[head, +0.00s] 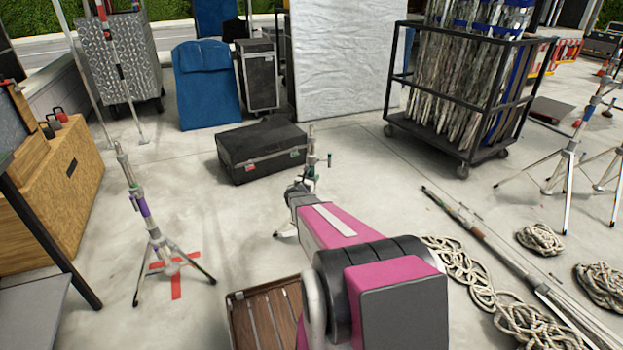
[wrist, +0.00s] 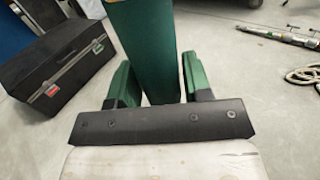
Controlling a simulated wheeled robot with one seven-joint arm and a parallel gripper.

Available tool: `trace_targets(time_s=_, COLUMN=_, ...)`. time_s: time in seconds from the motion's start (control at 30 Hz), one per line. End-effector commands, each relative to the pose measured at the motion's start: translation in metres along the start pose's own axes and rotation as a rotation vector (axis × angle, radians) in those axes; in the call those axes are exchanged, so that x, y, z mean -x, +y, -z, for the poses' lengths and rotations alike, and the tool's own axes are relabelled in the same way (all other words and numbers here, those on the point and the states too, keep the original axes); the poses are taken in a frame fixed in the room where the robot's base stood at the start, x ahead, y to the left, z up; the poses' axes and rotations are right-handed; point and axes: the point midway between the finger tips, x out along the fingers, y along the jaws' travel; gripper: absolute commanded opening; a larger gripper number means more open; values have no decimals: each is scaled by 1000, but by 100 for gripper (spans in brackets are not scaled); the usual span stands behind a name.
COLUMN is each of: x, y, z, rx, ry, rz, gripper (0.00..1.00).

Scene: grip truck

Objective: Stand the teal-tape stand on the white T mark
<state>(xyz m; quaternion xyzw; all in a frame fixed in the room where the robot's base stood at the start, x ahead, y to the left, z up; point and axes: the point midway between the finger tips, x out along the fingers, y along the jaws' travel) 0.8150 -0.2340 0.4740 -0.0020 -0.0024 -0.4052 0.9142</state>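A light stand (head: 311,143) with a slim upright stands just beyond my gripper in the head view; a foot shows at lower left, and my arm hides much of it. In the wrist view a dark teal-green upright (wrist: 150,45) fills the space between the green-padded fingers of my gripper (wrist: 160,80). The fingers lie close on both sides of it; whether they press on it is not clear. In the head view the fingertips are small and partly hidden. I see no white T mark in either view.
A purple-taped stand (head: 146,212) stands on a red T mark (head: 176,284) at left. A black case (head: 262,150) lies behind my gripper. A wooden slatted crate (head: 265,315) is below my arm.

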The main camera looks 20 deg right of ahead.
Motion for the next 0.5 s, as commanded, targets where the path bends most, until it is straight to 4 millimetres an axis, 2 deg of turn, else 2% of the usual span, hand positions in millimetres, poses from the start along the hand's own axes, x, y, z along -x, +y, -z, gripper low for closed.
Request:
trace_targets(time_s=0.07, x=0, y=0, z=0, rx=-1, ry=1, rz=0, gripper=66)
trace_targets(time_s=0.33, x=0, y=1, z=4, rx=-2, ry=9, rz=-3, gripper=66)
trace_targets(time_s=0.5, x=15, y=0, z=2, rx=-2, ry=7, rz=-3, gripper=66)
